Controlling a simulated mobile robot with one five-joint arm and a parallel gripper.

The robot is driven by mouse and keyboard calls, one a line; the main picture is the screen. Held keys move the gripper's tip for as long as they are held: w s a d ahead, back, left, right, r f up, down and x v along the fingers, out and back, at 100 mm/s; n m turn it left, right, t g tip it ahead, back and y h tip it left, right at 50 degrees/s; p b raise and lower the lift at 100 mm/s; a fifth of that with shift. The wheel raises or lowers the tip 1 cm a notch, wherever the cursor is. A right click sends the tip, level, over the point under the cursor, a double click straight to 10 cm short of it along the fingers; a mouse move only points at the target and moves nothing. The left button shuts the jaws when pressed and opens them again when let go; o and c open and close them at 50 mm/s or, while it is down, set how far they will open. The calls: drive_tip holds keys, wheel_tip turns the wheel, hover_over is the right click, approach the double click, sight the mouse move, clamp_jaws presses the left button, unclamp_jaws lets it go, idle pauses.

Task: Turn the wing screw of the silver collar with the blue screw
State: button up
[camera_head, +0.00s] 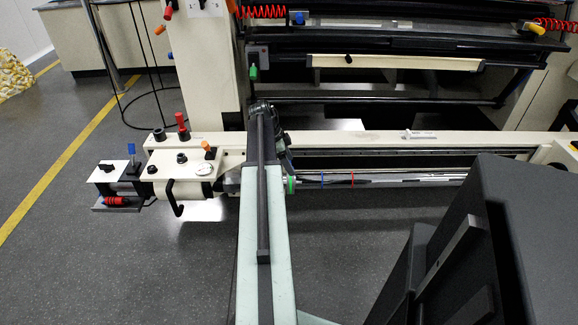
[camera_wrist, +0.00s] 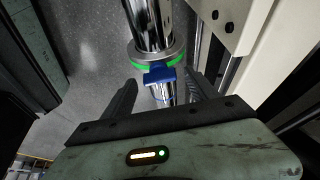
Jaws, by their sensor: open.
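The silver collar (camera_wrist: 156,54) with a green band sits around a shiny rod in the upper middle of the wrist view. Its blue wing screw (camera_wrist: 160,75) points down toward my gripper (camera_wrist: 161,88). My gripper is open, one dark finger on each side of the blue screw, with visible gaps and nothing held. In the head view a green band (camera_head: 291,185) shows at the right edge of my arm. The blue wing screw is not visible there, and my arm hides the area to its left. My gripper cannot be made out clearly there.
A long cream machine bed (camera_head: 350,140) runs behind the rod. The rod carries a blue ring (camera_head: 322,181) and a red ring (camera_head: 352,180) to the right. A cream housing with a black crank (camera_head: 175,200) stands left of my arm. Open grey floor (camera_head: 150,270) lies in front.

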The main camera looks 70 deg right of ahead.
drive_tip(key=c, duration=1.4)
